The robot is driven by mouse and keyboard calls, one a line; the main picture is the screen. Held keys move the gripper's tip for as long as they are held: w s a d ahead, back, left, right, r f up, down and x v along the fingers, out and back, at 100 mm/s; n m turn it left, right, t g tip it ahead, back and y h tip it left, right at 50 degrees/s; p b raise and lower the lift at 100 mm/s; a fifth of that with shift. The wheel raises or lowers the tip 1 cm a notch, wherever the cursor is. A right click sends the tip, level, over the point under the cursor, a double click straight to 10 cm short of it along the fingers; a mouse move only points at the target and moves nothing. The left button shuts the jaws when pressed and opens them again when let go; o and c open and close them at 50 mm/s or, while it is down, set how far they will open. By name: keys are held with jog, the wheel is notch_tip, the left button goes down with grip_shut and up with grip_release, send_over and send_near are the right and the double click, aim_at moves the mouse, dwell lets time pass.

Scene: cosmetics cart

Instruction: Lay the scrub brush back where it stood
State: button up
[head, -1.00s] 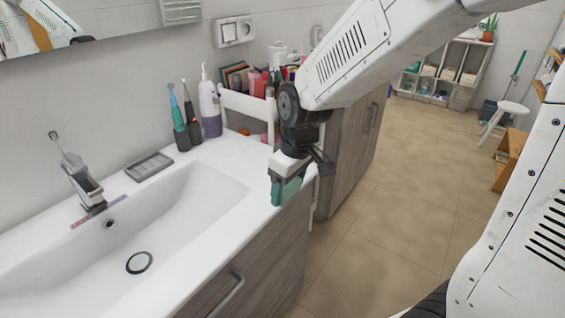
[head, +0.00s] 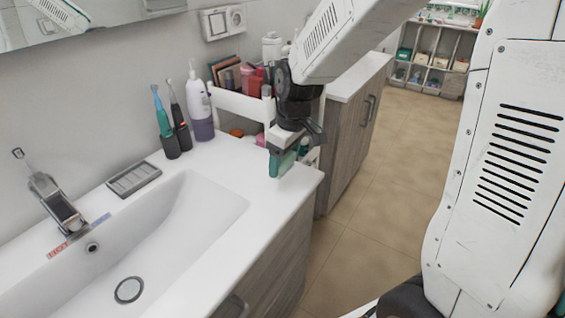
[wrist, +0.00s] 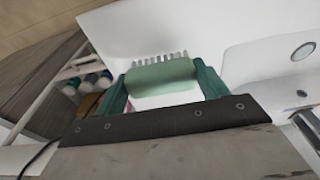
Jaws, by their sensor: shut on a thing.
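The scrub brush (head: 281,165) is green and sits in my gripper (head: 288,150), over the right end of the white washbasin counter (head: 225,157). In the wrist view, the pale green brush body (wrist: 160,76) lies between the two dark green fingers of my gripper (wrist: 162,86). White bristles show along its far side. My gripper is shut on the brush. I cannot tell whether the brush touches the counter.
Electric toothbrushes (head: 162,125) and a purple-white bottle (head: 200,110) stand by the wall. A white cart (head: 243,105) with cosmetics is behind my gripper. The counter's right front corner is clear.

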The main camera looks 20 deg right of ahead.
aim_at(284, 167)
jog(key=shift+w+d+f, duration=0.25)
jog(key=shift+w+f, duration=0.2)
jog(key=shift+w, duration=0.2)
jog(key=f, duration=0.2)
jog(key=shift+s+a+f, duration=0.15)
jog(key=shift+a+f, duration=0.15)
jog(key=shift+a, duration=0.1)
jog(key=shift+d+f, duration=0.1)
jog(key=shift+d, duration=0.15)
jog(key=o, duration=1)
jog(key=shift+f, duration=0.1)
jog(key=shift+c, duration=0.2)
